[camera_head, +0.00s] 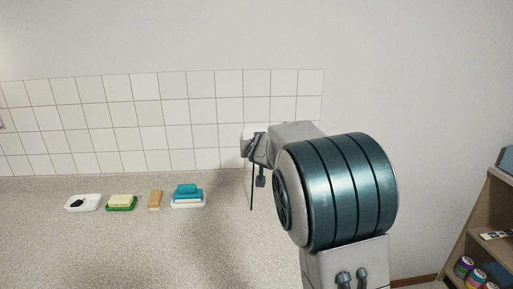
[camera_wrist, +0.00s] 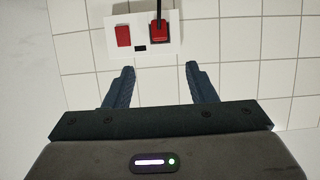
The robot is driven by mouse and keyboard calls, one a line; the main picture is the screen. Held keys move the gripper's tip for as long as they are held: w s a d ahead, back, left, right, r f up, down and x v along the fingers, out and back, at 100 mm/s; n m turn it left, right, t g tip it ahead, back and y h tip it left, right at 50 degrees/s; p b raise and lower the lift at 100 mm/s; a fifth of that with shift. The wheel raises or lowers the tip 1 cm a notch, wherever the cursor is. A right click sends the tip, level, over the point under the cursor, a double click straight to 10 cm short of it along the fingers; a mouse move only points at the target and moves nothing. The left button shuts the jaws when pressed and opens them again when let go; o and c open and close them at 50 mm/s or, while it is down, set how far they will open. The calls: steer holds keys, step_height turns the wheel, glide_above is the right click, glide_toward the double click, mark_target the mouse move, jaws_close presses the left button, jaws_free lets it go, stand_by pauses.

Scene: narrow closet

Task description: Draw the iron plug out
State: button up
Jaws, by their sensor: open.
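The iron plug (camera_wrist: 159,31) is red and sits in the right-hand socket of a white wall plate (camera_wrist: 140,50) in the wrist view. A dark cord (camera_wrist: 158,10) runs from it to the top edge of that view. My gripper (camera_wrist: 161,72) is open and empty, its two dark fingers apart and pointing toward the plate, short of the plug in the picture. In the head view my arm hides the plug and most of my gripper; a thin dark cord (camera_head: 252,190) hangs below there. The iron itself is not visible.
White tiles (camera_head: 120,115) back a speckled counter (camera_head: 110,240). A white dish (camera_head: 83,203), a green butter dish (camera_head: 121,203), an orange-brown item (camera_head: 155,199) and a blue-topped dish (camera_head: 188,196) stand left. A shelf (camera_head: 480,230) is right.

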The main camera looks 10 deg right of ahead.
steer(key=a+p+x, duration=0.1)
steer(key=x, duration=1.2)
steer(key=shift+d+f, duration=0.2)
steer(key=shift+d, duration=0.3)
steer(key=c, duration=1.1)
steer(key=shift+o, duration=1.3)
steer(key=shift+c, duration=0.7)
